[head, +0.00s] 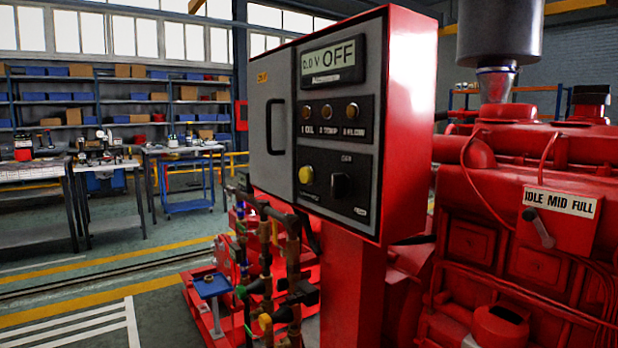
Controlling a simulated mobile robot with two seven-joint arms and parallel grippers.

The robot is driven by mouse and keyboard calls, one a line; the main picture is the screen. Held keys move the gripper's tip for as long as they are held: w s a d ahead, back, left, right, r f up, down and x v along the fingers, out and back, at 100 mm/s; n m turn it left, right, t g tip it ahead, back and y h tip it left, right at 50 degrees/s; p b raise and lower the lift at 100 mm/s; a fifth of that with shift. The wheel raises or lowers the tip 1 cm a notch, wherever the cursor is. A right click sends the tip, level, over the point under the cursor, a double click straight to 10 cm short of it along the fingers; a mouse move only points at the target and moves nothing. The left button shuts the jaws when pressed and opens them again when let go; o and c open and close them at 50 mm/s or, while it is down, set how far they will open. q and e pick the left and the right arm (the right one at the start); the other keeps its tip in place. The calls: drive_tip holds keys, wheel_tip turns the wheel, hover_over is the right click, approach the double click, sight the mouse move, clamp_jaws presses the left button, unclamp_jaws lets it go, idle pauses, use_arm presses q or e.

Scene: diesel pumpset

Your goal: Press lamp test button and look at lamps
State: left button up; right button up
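A red control cabinet (405,120) with a grey front stands close in the middle of the head view. Its display (333,61) reads "0.0 V OFF". Below it is a black panel with a row of three lamps: left (306,112), middle (327,111) and right (351,111). They look dull amber-brown, and I see no clear glow. On the lower panel are a yellow round button (306,174) and a black knob (340,185). The small print there is unreadable, so I cannot tell which is the lamp test button. Neither gripper shows.
A red diesel engine (530,210) with a speed lever (540,232) marked "IDLE MID FULL" stands at right. Pipes and valves (267,265) rise below the cabinet at left. Workbenches (180,150) and shelving (80,100) stand behind. The floor at left is open.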

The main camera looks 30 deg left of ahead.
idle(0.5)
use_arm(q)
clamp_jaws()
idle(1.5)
